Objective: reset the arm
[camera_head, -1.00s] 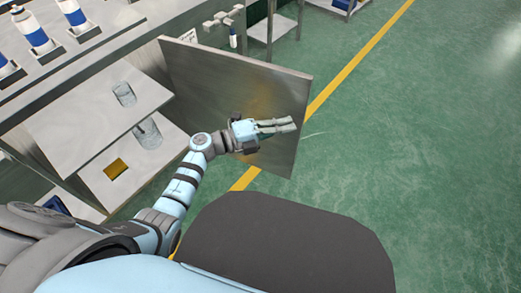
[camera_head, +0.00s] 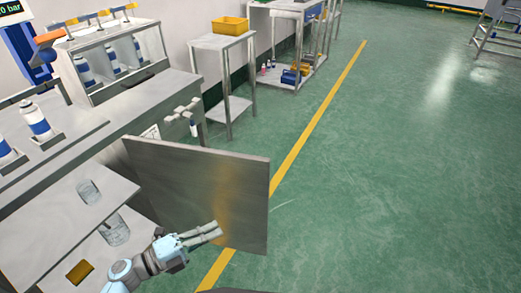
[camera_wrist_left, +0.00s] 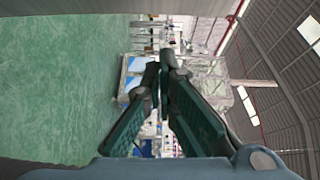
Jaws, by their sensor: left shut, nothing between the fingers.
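My left gripper (camera_head: 203,233) is at the lower middle of the head view, in front of the open metal cabinet door (camera_head: 190,185). Its fingers lie close together and hold nothing. In the left wrist view the two dark fingers (camera_wrist_left: 163,75) meet near their tips, with nothing between them. From the head view I cannot tell whether the fingers touch the door. My right gripper is in neither view.
Left of the door are cabinet shelves with glass beakers (camera_head: 115,230) and a yellow block (camera_head: 79,272). A yellow bin (camera_head: 230,25) stands on a side table behind. The green floor (camera_head: 400,170) at right is clear.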

